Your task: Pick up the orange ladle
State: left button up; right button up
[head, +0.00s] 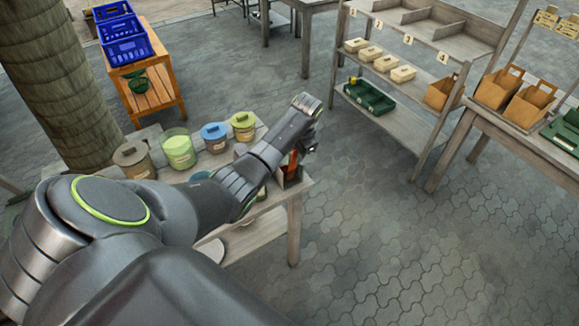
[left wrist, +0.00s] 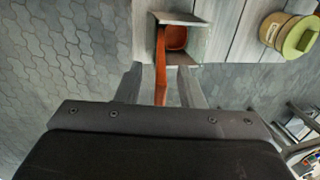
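The orange ladle (left wrist: 176,39) stands with its bowl inside a small open grey box (left wrist: 186,18) on the table. Its handle sticks out over the box edge toward my left gripper (left wrist: 161,68). In the left wrist view the two fingers are apart, one on each side of the handle, with a gap on both sides. In the head view, a bit of the orange ladle (head: 291,165) shows below my left gripper (head: 309,128), and my arm hides much of the box. My right gripper is in neither view.
A wooden shelf (head: 400,120) and a side table with wooden carriers (head: 498,86) stand at right. The paved floor between is clear.

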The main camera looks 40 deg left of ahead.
pick_arm(q)
jog(key=shift+x, duration=1.3)
grip_shut()
